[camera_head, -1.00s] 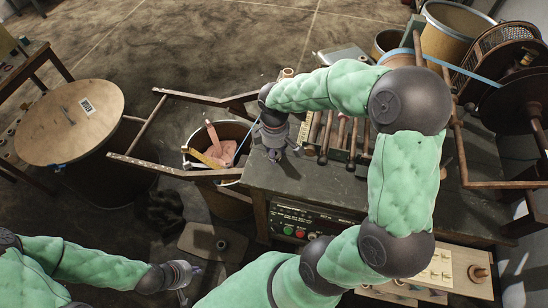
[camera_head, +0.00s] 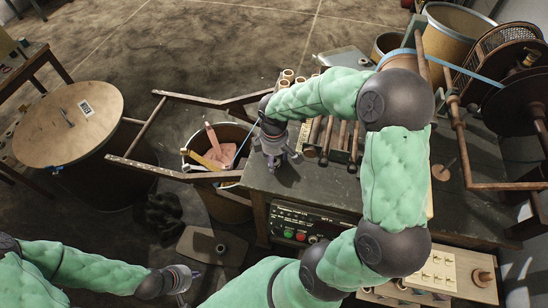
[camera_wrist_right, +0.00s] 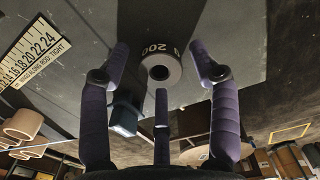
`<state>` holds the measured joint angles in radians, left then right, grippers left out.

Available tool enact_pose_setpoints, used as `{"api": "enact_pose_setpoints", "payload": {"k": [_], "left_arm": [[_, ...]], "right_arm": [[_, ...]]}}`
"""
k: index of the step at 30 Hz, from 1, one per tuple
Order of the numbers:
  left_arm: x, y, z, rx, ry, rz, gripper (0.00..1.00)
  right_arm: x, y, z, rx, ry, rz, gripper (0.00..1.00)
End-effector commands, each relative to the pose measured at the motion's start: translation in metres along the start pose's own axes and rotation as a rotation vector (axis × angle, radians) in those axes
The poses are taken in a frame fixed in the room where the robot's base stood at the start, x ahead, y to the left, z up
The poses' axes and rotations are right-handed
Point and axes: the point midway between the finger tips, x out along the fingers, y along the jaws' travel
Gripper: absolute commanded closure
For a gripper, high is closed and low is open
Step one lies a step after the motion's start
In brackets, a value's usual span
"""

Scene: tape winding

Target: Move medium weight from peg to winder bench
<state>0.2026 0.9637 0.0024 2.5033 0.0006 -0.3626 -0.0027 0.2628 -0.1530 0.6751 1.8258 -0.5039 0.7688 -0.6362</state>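A dark ring-shaped weight (camera_wrist_right: 160,68) marked 200 sits on the dark bench top in the right wrist view, its hole facing the camera. My right gripper (camera_head: 275,160) is over the left end of the winder bench (camera_head: 310,185). In the right wrist view its three fingers (camera_wrist_right: 160,85) are spread around the weight with gaps visible between them and it. In the head view the gripper hides the weight. My left gripper (camera_head: 190,278) hangs low at the lower left, away from the bench, with its fingers too small to read.
A dark plate with a small upright peg (camera_head: 220,247) lies below the bench's left side. A barrel with tools (camera_head: 215,150) stands left of the bench. Rollers and handles (camera_head: 335,140) lie beside my right gripper. A board with pegs (camera_head: 437,270) is at the lower right.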

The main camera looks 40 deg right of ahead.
Motion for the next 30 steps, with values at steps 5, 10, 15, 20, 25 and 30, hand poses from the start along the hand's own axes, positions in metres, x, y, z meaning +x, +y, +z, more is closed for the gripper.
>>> {"api": "enact_pose_setpoints", "payload": {"k": [5,10,15,20,25,30], "left_arm": [[0.0,0.0,0.0,0.0,0.0,0.0,1.0],[-0.003,0.001,0.0,0.0,0.0,0.0,1.0],[-0.013,0.005,0.001,0.0,0.0,0.0,1.0],[-0.024,0.009,0.001,0.0,0.0,0.0,1.0],[-0.033,0.012,0.001,0.0,0.0,0.0,1.0],[-0.038,0.014,0.001,0.0,0.0,0.0,1.0]], "right_arm": [[0.0,0.0,0.0,0.0,0.0,0.0,0.37],[-0.007,0.0,0.0,0.0,0.001,0.001,0.37],[-0.033,0.001,-0.001,0.001,0.003,0.003,0.37],[-0.066,0.001,0.0,0.0,0.002,0.003,0.37],[-0.097,0.001,-0.001,-0.001,0.002,0.003,0.37],[-0.116,0.0,0.0,0.0,0.0,0.001,0.37]]}}
